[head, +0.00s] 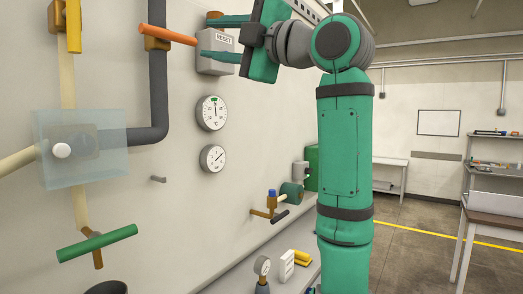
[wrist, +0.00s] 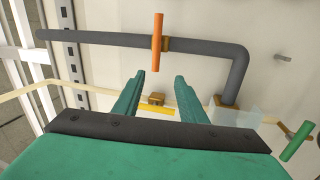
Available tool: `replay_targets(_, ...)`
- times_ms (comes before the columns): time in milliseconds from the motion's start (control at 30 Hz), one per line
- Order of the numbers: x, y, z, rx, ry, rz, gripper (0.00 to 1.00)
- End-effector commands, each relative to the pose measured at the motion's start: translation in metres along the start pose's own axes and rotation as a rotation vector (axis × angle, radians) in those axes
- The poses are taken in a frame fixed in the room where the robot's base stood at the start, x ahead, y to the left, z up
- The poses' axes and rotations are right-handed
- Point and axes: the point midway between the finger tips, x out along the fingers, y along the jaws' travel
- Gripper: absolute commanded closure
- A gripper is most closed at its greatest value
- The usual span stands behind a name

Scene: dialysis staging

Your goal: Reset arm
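My green arm (head: 345,150) rises at the right of the head view and bends left at the top towards the wall. My gripper (head: 206,37) points left, in front of the wall in the head view. Its two green fingers stand apart with nothing between them; the wrist view also shows my gripper (wrist: 153,84) open and empty. A grey box labelled RESET (head: 214,66) is on the wall behind the fingers, partly covered by the lower one. I cannot tell whether they touch.
A dark pipe with an orange handle (head: 168,36) runs left of my gripper. A clear panel (head: 110,120), a green handle (head: 97,243) and two gauges (head: 211,113) are on the wall. A ledge below holds small items.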

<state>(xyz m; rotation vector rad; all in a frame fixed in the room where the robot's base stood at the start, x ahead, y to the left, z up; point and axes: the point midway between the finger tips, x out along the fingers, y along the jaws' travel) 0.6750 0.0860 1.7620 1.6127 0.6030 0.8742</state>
Motion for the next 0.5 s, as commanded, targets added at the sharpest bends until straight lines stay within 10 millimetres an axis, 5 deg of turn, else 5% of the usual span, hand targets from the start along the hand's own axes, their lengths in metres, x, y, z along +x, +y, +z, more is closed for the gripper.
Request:
replay_targets(267,0.006,-0.052,0.048,0.119,-0.045,0.031,0.62)
replay_targets(500,0.002,-0.137,0.117,0.291,-0.13,0.082,0.62)
